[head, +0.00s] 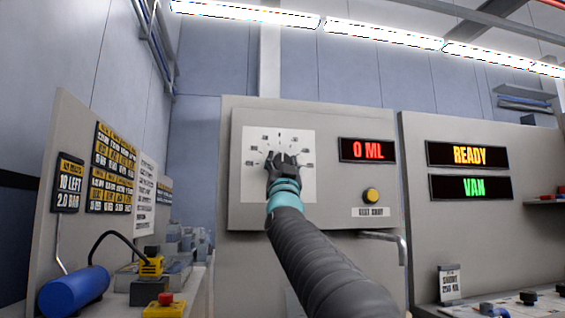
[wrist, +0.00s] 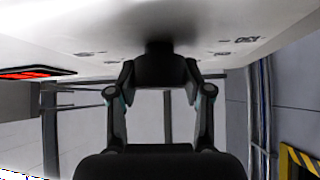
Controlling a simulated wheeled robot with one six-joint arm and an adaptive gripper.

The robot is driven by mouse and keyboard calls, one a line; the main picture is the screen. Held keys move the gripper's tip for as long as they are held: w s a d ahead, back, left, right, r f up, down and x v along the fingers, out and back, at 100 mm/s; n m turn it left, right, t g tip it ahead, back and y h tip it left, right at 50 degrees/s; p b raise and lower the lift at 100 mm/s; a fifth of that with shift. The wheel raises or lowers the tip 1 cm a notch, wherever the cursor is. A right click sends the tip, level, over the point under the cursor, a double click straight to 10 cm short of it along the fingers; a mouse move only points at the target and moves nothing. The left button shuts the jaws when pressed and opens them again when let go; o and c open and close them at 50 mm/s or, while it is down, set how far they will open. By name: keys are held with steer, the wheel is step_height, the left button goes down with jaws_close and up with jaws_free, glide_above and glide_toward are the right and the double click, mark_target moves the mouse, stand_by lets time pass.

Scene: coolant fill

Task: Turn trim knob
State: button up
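The trim knob (wrist: 160,65) is a dark round knob on the panel face, seen in the wrist view between my fingertips. Its dial (head: 262,185) is a white square plate with small marks in a fan, on the grey panel in the head view. My gripper (head: 283,160) is in front of the middle of the dial and hides the knob there. In the wrist view my gripper (wrist: 160,78) has one finger on each side of the knob, and both tips appear to touch it. The knob's pointer is hidden.
A red display (head: 368,150) reads 0 ML, above a yellow button (head: 371,195). Right displays read READY (head: 469,154) and VAN (head: 471,187). A grey pipe (head: 390,240) juts out below the panel. A blue cylinder (head: 74,291) lies at lower left.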

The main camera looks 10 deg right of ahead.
steer(key=c, duration=0.5)
steer(key=shift+o, duration=0.2)
steer(key=shift+f+n+t+y+b, duration=0.1)
steer(key=shift+n+t+y+b, duration=0.2)
steer(key=shift+n+y+b, duration=0.85)
steer(key=shift+n+y, duration=0.75)
steer(key=shift+n, duration=0.1)
steer(key=shift+r+n+y+p, duration=0.15)
steer(key=shift+n+y+p, duration=0.3)
steer(key=shift+n+y, duration=1)
steer(key=shift+r+n+y+p, duration=0.15)
steer(key=shift+n+y+p, duration=0.25)
steer(key=shift+n+y, duration=1)
steer(key=shift+n+g+y+p, duration=0.8)
steer(key=shift+n+y, duration=0.15)
steer(key=shift+n, duration=0.3)
steer(key=shift+f+n+g+y+p, duration=0.15)
steer(key=shift+n+g+y+p, duration=0.25)
steer(key=shift+n+y, duration=0.45)
